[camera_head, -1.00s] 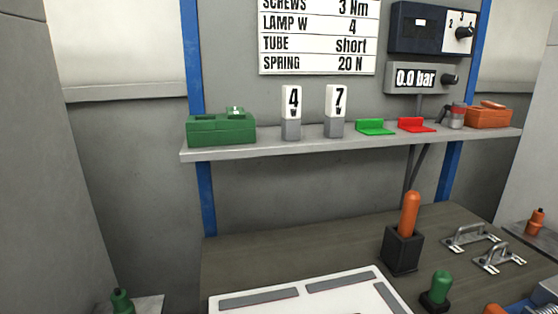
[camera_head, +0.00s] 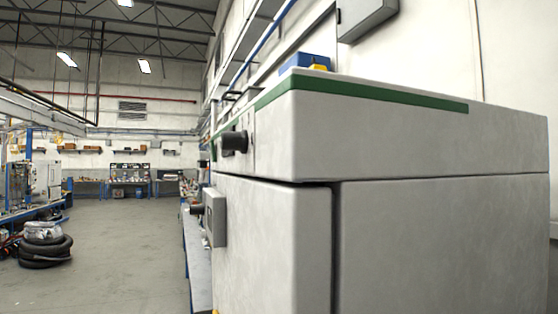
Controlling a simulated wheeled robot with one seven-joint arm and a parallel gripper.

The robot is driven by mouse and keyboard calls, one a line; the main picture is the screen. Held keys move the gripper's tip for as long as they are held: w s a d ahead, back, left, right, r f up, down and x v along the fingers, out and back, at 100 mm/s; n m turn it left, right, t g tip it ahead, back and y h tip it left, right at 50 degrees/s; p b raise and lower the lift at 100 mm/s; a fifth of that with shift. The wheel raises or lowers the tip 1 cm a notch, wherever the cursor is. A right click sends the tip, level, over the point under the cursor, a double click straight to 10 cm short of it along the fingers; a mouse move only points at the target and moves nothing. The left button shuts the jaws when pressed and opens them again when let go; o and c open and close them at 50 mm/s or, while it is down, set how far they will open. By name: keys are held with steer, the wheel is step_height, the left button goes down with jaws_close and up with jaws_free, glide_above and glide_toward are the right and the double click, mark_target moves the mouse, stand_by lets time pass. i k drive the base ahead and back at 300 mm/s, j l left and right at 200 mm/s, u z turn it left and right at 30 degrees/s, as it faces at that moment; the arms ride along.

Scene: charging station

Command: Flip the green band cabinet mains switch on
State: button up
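The green band cabinet (camera_head: 440,230) is large and pale grey and fills the right half of the head view, seen at an angle from close by. A green band (camera_head: 380,93) runs along its top edge. A black knob (camera_head: 235,141) sticks out of its left-hand face near the top. Lower on that face is a grey box (camera_head: 215,216) with a dark knob (camera_head: 197,209). I cannot tell from this angle which of these is the mains switch or how it is set. My gripper is not in view.
A blue and yellow object (camera_head: 310,62) sits on the cabinet top. Open grey floor (camera_head: 120,255) lies to the left. A stack of black tyres or hoses (camera_head: 43,245) stands at the far left. Workbenches (camera_head: 130,185) line the back wall.

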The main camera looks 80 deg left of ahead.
mark_target(212, 143)
steer(key=u, duration=2.35)
